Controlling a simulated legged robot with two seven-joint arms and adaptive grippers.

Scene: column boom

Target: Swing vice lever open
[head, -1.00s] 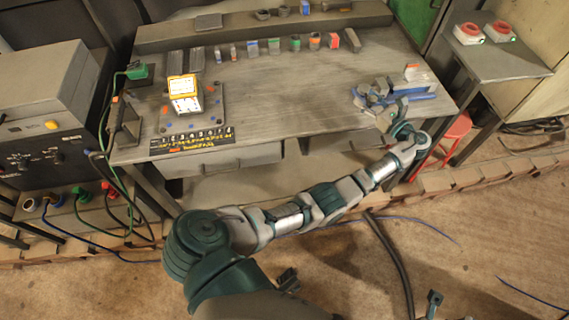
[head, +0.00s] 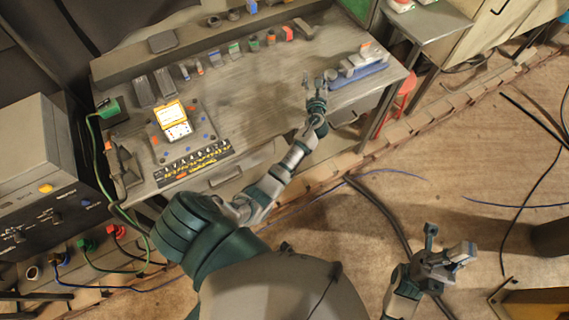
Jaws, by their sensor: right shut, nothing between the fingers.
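The vice (head: 357,68), grey on a blue base, stands at the right end of the workbench in the head view. Its lever is too small to make out. My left gripper (head: 318,77) is over the bench's front right part, just left of the vice and apart from it. Its two fingers look spread, with nothing seen between them. My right gripper (head: 448,250) is low at the right, over the floor and away from the bench. It is shut and empty.
The workbench (head: 262,95) holds a yellow-and-white device (head: 172,121) on a plate at the left, and several small coloured blocks along the back. A red stool (head: 404,86) and a side table (head: 432,22) stand to the right. The bench middle is clear.

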